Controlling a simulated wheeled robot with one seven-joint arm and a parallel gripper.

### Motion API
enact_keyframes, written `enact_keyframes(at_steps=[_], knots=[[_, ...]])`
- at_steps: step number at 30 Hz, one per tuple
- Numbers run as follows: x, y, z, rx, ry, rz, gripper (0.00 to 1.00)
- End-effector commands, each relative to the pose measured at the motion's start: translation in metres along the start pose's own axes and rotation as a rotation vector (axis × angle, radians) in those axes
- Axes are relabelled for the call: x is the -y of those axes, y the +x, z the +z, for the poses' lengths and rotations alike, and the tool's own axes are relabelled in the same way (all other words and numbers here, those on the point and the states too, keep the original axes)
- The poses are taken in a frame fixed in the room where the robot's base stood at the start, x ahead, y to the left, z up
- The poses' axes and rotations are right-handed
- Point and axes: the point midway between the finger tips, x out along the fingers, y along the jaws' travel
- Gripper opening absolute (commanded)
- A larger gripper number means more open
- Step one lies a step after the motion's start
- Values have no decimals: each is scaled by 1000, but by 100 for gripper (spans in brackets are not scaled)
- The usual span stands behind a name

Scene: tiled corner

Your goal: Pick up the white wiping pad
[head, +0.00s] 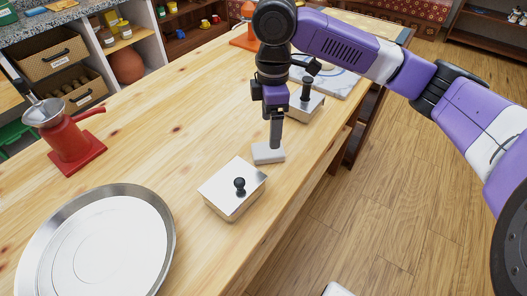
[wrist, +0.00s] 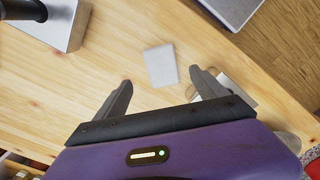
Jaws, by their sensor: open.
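The white wiping pad (head: 268,153) lies flat on the wooden table, in the middle of the head view. My gripper (head: 276,147) points down at it, and its fingers hide a part of the pad's far side. In the wrist view the pad (wrist: 161,65) is a small pale rectangle beyond and between the two fingertips. My gripper (wrist: 161,82) is open there, with nothing between its fingers. The pad looks apart from both fingers in that view.
A metal box with a black knob (head: 232,190) stands just in front of the pad. Another box with a black handle (head: 305,103) stands behind it. A round metal pan (head: 98,245) and a red grinder (head: 72,143) are at the left. The table's right edge is close.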

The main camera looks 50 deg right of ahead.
Motion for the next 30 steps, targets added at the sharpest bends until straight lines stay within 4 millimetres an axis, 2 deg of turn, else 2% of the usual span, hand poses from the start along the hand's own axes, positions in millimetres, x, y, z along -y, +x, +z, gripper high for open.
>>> enact_keyframes(at_steps=[11,19,23,29,30], knots=[[2,34,0,11,-8,-2,82],[4,70,-5,10,-6,-2,82],[4,78,-6,9,-7,-1,82],[3,78,-6,8,-7,0,82],[3,78,-6,8,-7,0,76]])
